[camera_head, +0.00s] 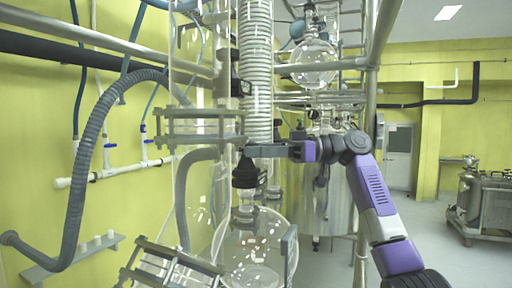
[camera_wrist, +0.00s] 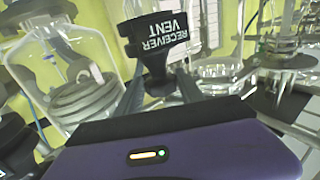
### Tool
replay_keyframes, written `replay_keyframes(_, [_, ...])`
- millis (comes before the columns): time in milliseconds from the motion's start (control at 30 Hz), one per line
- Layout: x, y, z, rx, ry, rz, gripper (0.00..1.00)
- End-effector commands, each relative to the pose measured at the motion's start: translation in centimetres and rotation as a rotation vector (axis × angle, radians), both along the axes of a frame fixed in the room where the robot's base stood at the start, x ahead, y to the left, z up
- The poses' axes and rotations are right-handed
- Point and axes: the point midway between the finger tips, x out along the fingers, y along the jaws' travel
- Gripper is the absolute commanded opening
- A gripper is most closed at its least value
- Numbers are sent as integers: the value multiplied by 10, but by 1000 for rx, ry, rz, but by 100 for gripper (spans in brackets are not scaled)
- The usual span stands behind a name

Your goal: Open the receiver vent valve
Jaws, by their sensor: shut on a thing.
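The receiver vent valve's black handle (camera_wrist: 158,42) fills the upper middle of the wrist view. Its white RECEIVER VENT lettering appears upside down and slightly tilted. My gripper (camera_wrist: 160,80) has one finger on each side of the handle's narrow lower part and is shut on it. In the head view, my gripper (camera_head: 250,151) reaches in from the right to the black valve part (camera_head: 245,174) on the glass column, above the large round vessel. The fingers hide part of the handle there. I cannot tell the valve's angle.
The large glass vessel (camera_head: 250,248) stands just below. A ribbed grey hose (camera_head: 88,150) curves along the left, and a ribbed column (camera_head: 256,70) rises above the gripper. Metal frame bars stand close around. A round flask (camera_head: 313,65) hangs behind. Open floor (camera_head: 418,235) lies at right.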

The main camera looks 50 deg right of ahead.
Motion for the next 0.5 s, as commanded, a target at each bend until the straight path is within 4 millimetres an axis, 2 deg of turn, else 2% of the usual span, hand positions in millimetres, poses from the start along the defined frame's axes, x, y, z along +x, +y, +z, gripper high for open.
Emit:
replay_keyframes(200, [2, -1, 2, 0, 1, 84, 4])
replay_keyframes(500, [2, -2, 0, -2, 2, 122, 4])
